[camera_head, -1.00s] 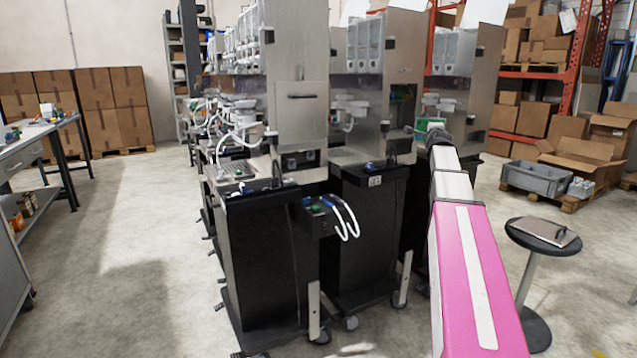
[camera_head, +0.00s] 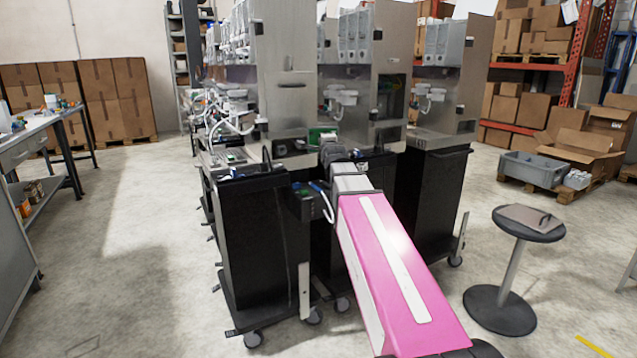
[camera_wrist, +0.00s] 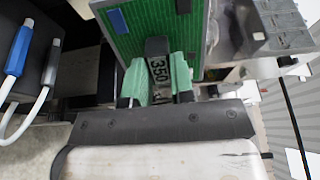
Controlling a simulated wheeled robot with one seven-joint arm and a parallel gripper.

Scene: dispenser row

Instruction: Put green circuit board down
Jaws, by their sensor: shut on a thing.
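The green circuit board (camera_wrist: 138,38) is held between the fingers of my gripper (camera_wrist: 158,82) in the wrist view. The board fills the top middle of that view, with a blue part and dark parts on its face. My gripper is shut on it. In the head view a small piece of the green board (camera_head: 322,134) shows just beyond the end of my arm, in front of the middle dispenser machine (camera_head: 362,100). My arm hides the fingers there. I cannot tell whether the board touches any surface.
Dispenser machines on black wheeled cabinets (camera_head: 262,240) stand in a row. A box with white cables (camera_head: 303,200) sticks out near my arm. A round stool (camera_head: 527,232) with a flat object on it stands at right. A grey workbench (camera_head: 30,145) is at left. The left floor is clear.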

